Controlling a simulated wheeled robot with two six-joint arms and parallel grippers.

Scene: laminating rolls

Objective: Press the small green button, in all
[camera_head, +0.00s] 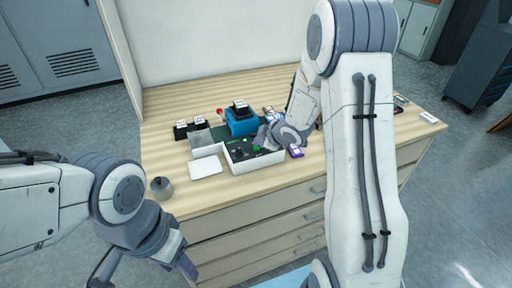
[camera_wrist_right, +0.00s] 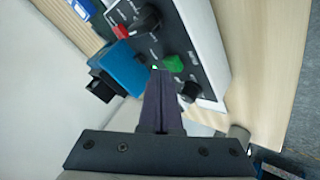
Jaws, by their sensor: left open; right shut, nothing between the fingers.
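The control box (camera_head: 236,167) is white-sided with a dark top panel and stands on the wooden table. In the right wrist view its panel (camera_wrist_right: 203,40) shows a small bright green button (camera_wrist_right: 155,67), a larger dark green control (camera_wrist_right: 174,63), black knobs and a red switch. My right gripper (camera_wrist_right: 161,74) is shut and empty, its fingertips right at the small green button. I cannot tell whether they touch it. In the head view the right gripper (camera_head: 267,143) is over the box's right part, partly hidden by my arm. My left gripper (camera_head: 145,270) is open and empty, low in front of the table.
A blue device (camera_head: 241,121) stands behind the box; it shows beside the fingers in the wrist view (camera_wrist_right: 126,65). Small black items stand at the back left.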

